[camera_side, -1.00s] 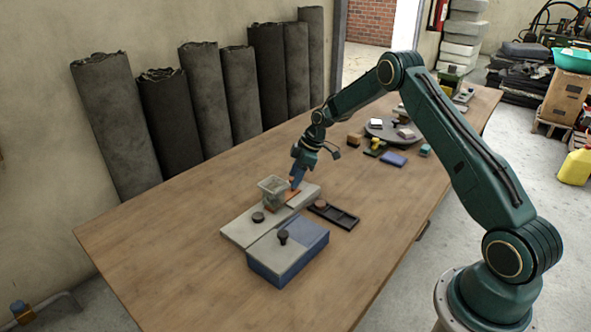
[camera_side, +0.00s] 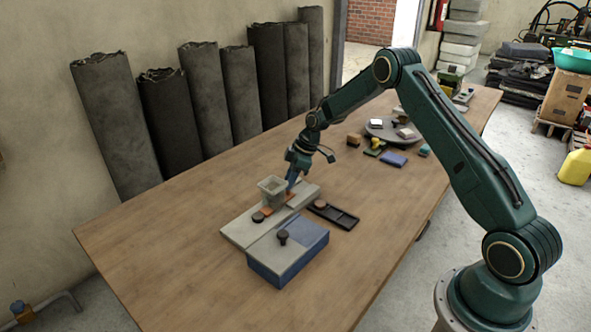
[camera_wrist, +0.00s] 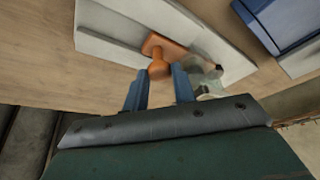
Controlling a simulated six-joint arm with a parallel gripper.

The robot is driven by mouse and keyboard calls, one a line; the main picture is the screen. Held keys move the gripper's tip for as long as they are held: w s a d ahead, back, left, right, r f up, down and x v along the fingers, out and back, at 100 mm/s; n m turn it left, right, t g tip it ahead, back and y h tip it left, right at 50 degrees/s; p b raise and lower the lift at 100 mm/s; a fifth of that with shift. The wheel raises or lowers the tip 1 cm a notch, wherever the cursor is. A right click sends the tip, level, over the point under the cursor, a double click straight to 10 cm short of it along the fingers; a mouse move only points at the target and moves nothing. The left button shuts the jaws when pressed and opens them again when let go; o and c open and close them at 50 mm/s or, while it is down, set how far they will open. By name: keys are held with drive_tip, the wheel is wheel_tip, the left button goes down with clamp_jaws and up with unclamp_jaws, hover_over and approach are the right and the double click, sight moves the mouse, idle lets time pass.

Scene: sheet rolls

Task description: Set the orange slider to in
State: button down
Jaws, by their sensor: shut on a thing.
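The orange slider (camera_side: 290,196) sits in a pale grey base plate (camera_side: 243,231) on the table. In the wrist view the orange slider plate (camera_wrist: 158,46) carries a round orange knob (camera_wrist: 160,70). My gripper (camera_side: 289,187) is low over the base, with its blue fingers shut on the orange knob; they also show in the wrist view (camera_wrist: 160,84). The fingers partly hide the slider in the side view.
A clear open container (camera_side: 271,188) stands over the slider's track, close beside my gripper. A black knob (camera_side: 258,217) is at the left. A blue and grey box (camera_side: 288,252) with a dark knob is in front. A dark tray (camera_side: 335,214) lies right. The table's left is clear.

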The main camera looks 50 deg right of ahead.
drive_tip(key=shift+a, duration=0.3)
drive_tip(key=c, duration=1.1)
unclamp_jaws()
drive_tip(key=shift+c, duration=0.2)
drive_tip(key=shift+d, duration=0.1)
drive_tip(key=shift+d, duration=0.85)
drive_tip(key=shift+d+r, duration=0.4)
drive_tip(key=shift+d, duration=0.4)
drive_tip(key=v, duration=1.3)
drive_tip(key=s+a+r+m, duration=0.1)
drive_tip(key=s+a+r, duration=0.3)
drive_tip(key=r, duration=0.3)
drive_tip(key=s+a+r+m+h, duration=0.1)
drive_tip(key=s+a+r, duration=0.3)
drive_tip(key=r, duration=0.4)
drive_tip(key=shift+s+a+m, duration=0.2)
drive_tip(key=shift+a+m, duration=0.4)
drive_tip(key=shift+a, duration=0.15)
